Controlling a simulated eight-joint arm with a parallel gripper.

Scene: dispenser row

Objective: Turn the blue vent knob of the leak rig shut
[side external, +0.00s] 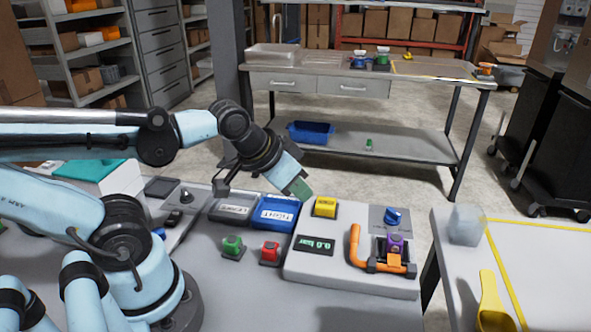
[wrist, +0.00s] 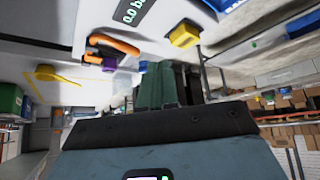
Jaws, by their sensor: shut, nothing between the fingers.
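The leak rig (side external: 345,281) is a pale block with a display reading 0.0 bar, a yellow block (side external: 325,206), an orange pipe (side external: 354,243) and a purple part (side external: 395,243). The blue vent knob (side external: 393,215) sits on a grey plate at the rig's back right; its exact turn angle is too small to tell. My gripper (side external: 301,190) is shut and empty, above and left of the yellow block, apart from the knob. In the wrist view my gripper's green fingers (wrist: 167,68) point towards the rig; the knob is mostly or wholly hidden behind them.
Left of the rig are a green button (side external: 232,246), a red button (side external: 270,252), a blue bin (side external: 276,213) and a grey bin (side external: 231,209). A side table at right holds a translucent container (side external: 467,225) and a yellow scoop (side external: 491,305). A workbench (side external: 430,72) stands behind.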

